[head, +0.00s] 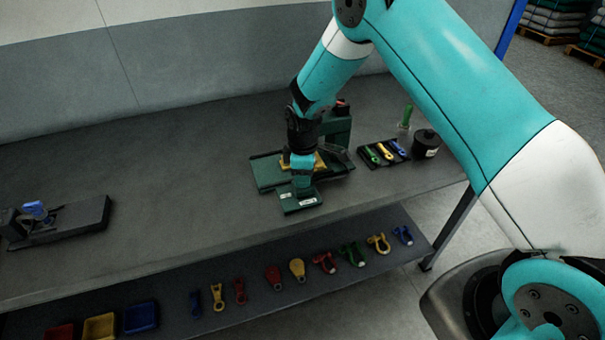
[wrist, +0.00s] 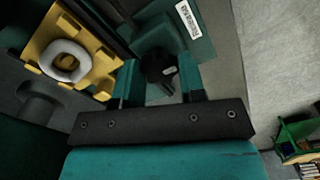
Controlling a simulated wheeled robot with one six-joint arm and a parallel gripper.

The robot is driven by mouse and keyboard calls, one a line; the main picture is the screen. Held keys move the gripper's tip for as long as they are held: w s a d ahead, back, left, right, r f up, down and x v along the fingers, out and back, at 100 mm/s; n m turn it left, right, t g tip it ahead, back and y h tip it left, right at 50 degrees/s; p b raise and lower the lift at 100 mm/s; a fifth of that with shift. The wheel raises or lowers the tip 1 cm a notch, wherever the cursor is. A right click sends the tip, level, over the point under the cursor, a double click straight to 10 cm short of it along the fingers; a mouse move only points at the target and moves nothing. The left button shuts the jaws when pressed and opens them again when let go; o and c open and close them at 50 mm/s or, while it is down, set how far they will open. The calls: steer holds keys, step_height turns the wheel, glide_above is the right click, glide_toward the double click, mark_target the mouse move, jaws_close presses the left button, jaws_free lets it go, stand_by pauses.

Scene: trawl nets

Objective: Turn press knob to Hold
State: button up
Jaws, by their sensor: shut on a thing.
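The green press (head: 268,172) stands on the dark bench, with a yellow block (head: 318,160) on its bed. In the wrist view the yellow block (wrist: 88,40) carries a white ring (wrist: 67,62). My gripper (head: 301,172) points down at the front of the press. The wrist view shows the black press knob (wrist: 158,68) between the two teal fingers of my gripper (wrist: 160,82), and the gripper is shut on it. A white label (wrist: 188,19) sits on the green housing beyond the knob. The knob's setting marks cannot be read.
A black tray (head: 372,160) with green, yellow and blue tools and a dark round pot (head: 426,144) stand right of the press. A dark fixture (head: 75,219) with a blue piece is far left. Several coloured shackles and bins lie on the lower shelf (head: 262,300). The bench's middle is clear.

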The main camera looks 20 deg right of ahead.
steer(key=m+b, duration=0.2)
steer(key=m, duration=0.2)
steer(key=m+b, duration=0.2)
steer(key=m, duration=0.2)
steer(key=shift+m, duration=0.3)
steer(key=m+b, duration=0.1)
steer(key=m, duration=0.3)
steer(key=m+b, duration=0.1)
steer(key=m, duration=0.4)
steer(key=shift+r, duration=0.1)
stand_by(0.6)
steer(key=o, duration=0.9)
step_height(320, 180, up, 17)
steer(key=b, duration=0.3)
steer(key=shift+r, duration=0.2)
